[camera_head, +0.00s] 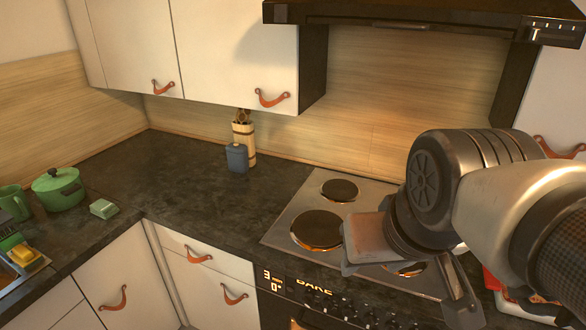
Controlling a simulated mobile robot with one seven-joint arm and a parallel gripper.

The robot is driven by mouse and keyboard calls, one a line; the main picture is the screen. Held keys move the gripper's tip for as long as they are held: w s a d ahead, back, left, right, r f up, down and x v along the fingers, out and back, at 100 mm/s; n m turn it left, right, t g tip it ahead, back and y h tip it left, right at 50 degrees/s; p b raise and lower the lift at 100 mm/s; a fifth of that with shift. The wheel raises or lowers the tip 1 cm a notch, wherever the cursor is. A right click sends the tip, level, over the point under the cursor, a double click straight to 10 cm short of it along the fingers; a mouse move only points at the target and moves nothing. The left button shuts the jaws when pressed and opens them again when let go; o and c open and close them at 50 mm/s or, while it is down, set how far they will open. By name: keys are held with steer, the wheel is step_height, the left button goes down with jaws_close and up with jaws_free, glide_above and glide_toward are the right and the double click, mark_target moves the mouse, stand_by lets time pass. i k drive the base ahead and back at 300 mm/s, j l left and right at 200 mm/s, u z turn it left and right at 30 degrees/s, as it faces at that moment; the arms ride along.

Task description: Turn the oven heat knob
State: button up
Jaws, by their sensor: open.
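A row of small dark knobs (367,311) runs along this panel to the right of the display. I cannot tell which one is the heat knob, and the right part of the row is hidden by my gripper. My gripper (408,292) is open, with its fingers spread, over the front right of the hob near the oven's top edge. Nothing shows between the fingers. I cannot see any contact with a knob.
The steel hob (280,236) with round plates lies under my arm. A range hood (420,18) hangs above. A green pot (58,189) is at left. The middle counter (175,185) is clear.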

mark_target(327, 305)
steer(key=l+u, duration=0.1)
steer(key=u, duration=0.4)
steer(key=k+l+u, duration=0.1)
steer(key=u, duration=0.35)
steer(key=l+u, duration=0.1)
steer(key=u, duration=0.4)
steer(key=k+u, duration=0.1)
steer(key=u, duration=0.35)
